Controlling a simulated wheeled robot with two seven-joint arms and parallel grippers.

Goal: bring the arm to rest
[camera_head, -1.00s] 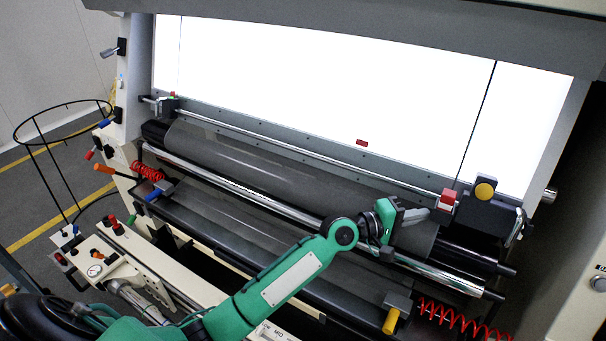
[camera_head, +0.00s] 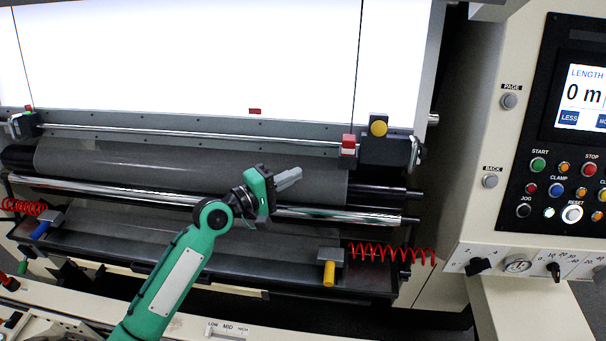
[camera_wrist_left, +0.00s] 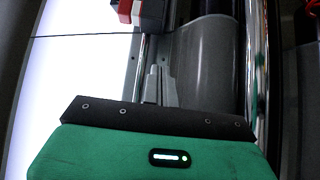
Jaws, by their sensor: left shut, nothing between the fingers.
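My left arm (camera_head: 183,268) is green and comes in from the lower left of the head view. Its left gripper (camera_head: 290,179) is shut and empty, held in front of the dark roller (camera_head: 130,164) and pointing right. In the left wrist view the shut grey fingers (camera_wrist_left: 157,86) show beyond the green wrist housing, with the roller beside them. I cannot tell the exact gap between the fingers and the roller. My right gripper is not in view.
A bright backlit panel (camera_head: 190,55) stands behind the rollers. A red block (camera_head: 348,145) and a yellow knob (camera_head: 378,128) sit right of the gripper. A red coiled hose (camera_head: 395,252) and yellow-handled tool (camera_head: 329,273) lie lower right. A control panel (camera_head: 565,180) stands at the right.

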